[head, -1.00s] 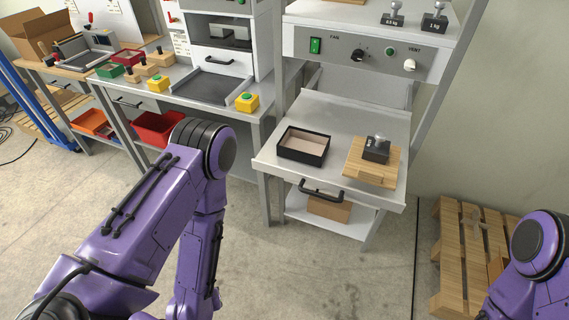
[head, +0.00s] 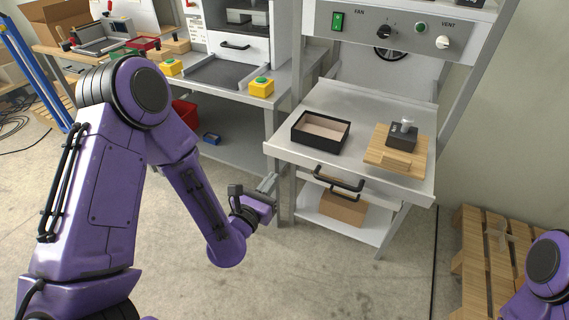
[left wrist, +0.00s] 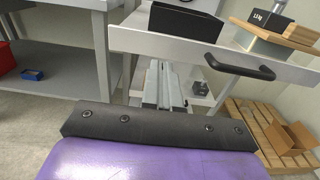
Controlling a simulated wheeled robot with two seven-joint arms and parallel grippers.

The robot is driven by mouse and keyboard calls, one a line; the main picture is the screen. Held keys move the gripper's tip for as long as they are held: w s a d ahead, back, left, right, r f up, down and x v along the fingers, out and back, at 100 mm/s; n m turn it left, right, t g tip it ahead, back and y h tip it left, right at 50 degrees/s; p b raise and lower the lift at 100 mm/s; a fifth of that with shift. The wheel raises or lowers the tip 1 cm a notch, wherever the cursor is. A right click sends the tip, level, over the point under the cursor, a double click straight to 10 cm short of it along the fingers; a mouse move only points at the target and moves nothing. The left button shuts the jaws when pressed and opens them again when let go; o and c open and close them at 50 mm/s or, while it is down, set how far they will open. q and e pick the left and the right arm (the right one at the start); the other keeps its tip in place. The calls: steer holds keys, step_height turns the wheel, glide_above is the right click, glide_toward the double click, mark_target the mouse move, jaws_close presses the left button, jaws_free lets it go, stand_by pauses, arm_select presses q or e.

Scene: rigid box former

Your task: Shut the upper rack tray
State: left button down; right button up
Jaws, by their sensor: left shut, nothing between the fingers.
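The upper rack tray (head: 375,110) is a grey pull-out shelf, drawn out toward me from the rack, with a black bar handle (head: 338,184) on its front. It carries an open black box (head: 320,132) and a wooden board (head: 382,158) with a dark weight (head: 403,135) on it. My left gripper (head: 272,184) is shut and empty, below and left of the tray's front-left corner, apart from the handle. In the left wrist view its fingers (left wrist: 165,82) point forward below the tray front, left of the handle (left wrist: 240,69). My right gripper is out of view.
A lower shelf (head: 325,215) under the tray bears a cardboard box (head: 343,207). The workbench (head: 291,95) stands close on the left, with yellow button boxes (head: 261,87). A wooden pallet (head: 485,250) lies at right. The floor before the rack is clear.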

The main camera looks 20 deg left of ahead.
mark_target(289, 155)
arm_select(q)
steer(key=w+p, duration=0.1)
steer(key=w, duration=0.6)
steer(key=shift+w+d+p, duration=0.1)
steer(key=shift+w+p, duration=0.2)
steer(key=shift+p, duration=0.05)
steer(key=shift+w, duration=0.35)
